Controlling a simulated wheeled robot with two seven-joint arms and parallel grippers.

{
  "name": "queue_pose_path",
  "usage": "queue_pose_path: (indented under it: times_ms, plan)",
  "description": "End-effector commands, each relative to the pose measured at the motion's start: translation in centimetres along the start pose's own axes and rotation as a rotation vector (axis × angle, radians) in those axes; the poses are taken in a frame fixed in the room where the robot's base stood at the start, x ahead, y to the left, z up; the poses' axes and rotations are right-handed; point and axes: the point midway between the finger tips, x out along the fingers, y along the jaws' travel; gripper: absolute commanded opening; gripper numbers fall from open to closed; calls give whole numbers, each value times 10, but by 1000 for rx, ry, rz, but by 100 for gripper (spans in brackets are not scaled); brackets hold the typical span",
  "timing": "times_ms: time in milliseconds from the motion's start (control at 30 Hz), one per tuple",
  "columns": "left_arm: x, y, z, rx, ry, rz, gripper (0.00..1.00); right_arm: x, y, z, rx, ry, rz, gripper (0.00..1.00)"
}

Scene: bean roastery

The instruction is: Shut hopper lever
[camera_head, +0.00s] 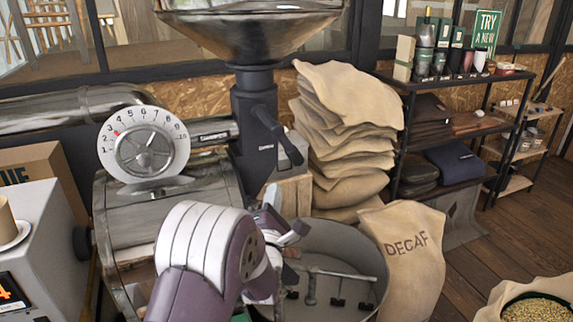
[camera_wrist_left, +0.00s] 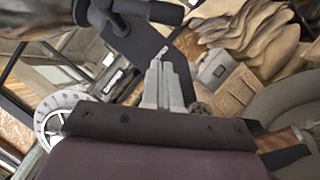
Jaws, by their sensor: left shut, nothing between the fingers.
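The hopper lever (camera_head: 277,133) is a black handle on the dark neck under the metal hopper funnel (camera_head: 245,35). It slants down to the right in the head view. In the left wrist view, a black rounded bar (camera_wrist_left: 150,11) at the top edge looks like part of it. My left gripper (camera_head: 292,232) is below the lever and apart from it, partly hidden by my own wrist. In the left wrist view its two grey fingers (camera_wrist_left: 163,72) are together and empty, in front of the dark neck. My right gripper is not in view.
A roaster dial (camera_head: 144,144) is left of the neck. The round cooling tray (camera_head: 370,262) with stirring arms lies below my gripper. Stacked sacks (camera_head: 345,135) stand close right of the lever. A DECAF sack (camera_head: 408,262) stands by the tray, with a shelf (camera_head: 455,130) behind.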

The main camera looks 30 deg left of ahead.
Motion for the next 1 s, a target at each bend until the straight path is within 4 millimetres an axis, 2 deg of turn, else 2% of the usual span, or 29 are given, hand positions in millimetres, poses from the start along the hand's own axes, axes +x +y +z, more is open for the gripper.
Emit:
queue_pose_path:
  times_ms: [33, 133, 333, 500, 833, 1000]
  plan:
    - [13, 5, 2, 1, 2, -1, 0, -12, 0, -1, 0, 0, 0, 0]
    - [33, 4, 2, 1, 1, -2, 0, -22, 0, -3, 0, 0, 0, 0]
    - [55, 3, 22, 2, 0, -4, 0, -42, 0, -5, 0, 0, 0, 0]
    - [62, 0, 28, 1, 0, -3, 0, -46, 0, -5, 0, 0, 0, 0]
    - [62, -1, 28, 1, 0, -2, 0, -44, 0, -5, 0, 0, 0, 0]
    - [62, -5, 28, -14, 0, 8, 0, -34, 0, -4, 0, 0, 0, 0]
